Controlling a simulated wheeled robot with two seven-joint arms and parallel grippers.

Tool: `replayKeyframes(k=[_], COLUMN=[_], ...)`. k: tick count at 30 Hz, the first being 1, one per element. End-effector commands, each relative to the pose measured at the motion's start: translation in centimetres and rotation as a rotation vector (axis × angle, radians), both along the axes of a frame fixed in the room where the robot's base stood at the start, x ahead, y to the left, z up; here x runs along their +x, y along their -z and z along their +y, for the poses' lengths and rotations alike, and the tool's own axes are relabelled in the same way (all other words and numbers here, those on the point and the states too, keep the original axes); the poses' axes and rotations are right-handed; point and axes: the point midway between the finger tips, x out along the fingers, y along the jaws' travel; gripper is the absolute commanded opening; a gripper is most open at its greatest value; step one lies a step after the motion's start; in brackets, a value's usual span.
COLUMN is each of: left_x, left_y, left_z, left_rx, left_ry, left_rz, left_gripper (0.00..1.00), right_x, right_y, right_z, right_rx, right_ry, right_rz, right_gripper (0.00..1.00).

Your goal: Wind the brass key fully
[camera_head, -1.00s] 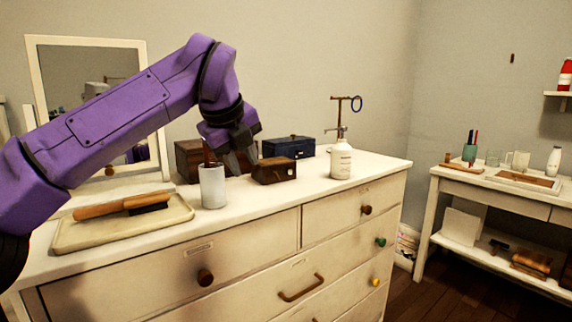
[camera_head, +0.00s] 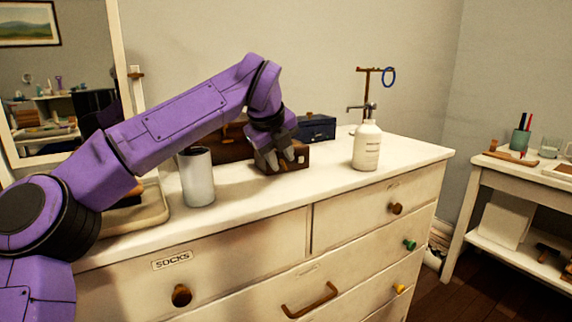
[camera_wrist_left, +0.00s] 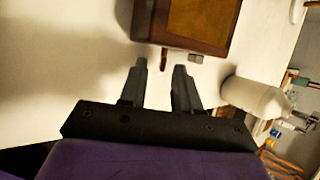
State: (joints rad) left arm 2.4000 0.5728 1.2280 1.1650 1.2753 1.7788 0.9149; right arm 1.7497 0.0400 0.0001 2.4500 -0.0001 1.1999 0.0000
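The small brown wooden box (camera_head: 299,153) sits on the white dresser top, and its brown lid and dark edge fill the top of the left wrist view (camera_wrist_left: 200,22). A thin brass-coloured piece, seemingly the brass key (camera_wrist_left: 163,58), sticks out from the box's near side. My left gripper (camera_head: 281,166) is at the box's front face, pointing down towards it. In the left wrist view its two fingers (camera_wrist_left: 160,68) are apart, with the brass piece just beyond and between the tips, and no grip on it shows. The key is hidden in the head view. My right gripper is out of view.
A white cup (camera_head: 197,178) stands left of the box, and a white pump bottle (camera_head: 367,146) stands to its right. A dark blue box (camera_head: 316,127) and a larger brown box (camera_head: 232,147) are behind. The dresser top (camera_head: 420,152) is clear at the right.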

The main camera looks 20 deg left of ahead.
Motion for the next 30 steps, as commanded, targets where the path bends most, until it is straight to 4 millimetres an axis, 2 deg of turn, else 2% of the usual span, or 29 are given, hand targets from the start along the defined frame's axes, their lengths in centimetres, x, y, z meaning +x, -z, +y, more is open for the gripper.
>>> replayKeyframes(k=[3,11,12,15,18,19,23,26,30], left_x=[0.7,1.0,1.0,1.0,1.0,0.9,0.9,1.0,1.1], left_y=[1.0,1.2,1.2,1.2,1.2,1.2,1.0,0.7,0.2], left_z=[-0.1,-0.3,-0.4,-0.4,-0.4,-1.4,-0.6,-0.4,-0.4], left_rx=[0.0,0.001,0.001,0.0,0.0,0.003,0.006,0.019,0.061], left_ry=[0.002,0.006,0.006,0.007,0.007,0.009,0.006,0.005,0.005], left_rz=[0.0,-0.002,-0.002,-0.001,-0.001,-0.001,0.004,0.02,0.067], left_gripper=[0.32,0.32,0.29,0.0,0.0,0.0,0.0,0.0,0.0], right_x=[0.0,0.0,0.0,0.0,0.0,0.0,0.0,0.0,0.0], right_y=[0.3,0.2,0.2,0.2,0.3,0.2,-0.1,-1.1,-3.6], right_z=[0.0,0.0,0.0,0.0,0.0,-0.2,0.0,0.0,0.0], right_rx=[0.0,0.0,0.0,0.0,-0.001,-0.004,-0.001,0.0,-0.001], right_ry=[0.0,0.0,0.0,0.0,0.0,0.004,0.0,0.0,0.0], right_rz=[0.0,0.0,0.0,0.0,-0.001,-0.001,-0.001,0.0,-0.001], right_gripper=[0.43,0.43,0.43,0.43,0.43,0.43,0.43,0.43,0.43])
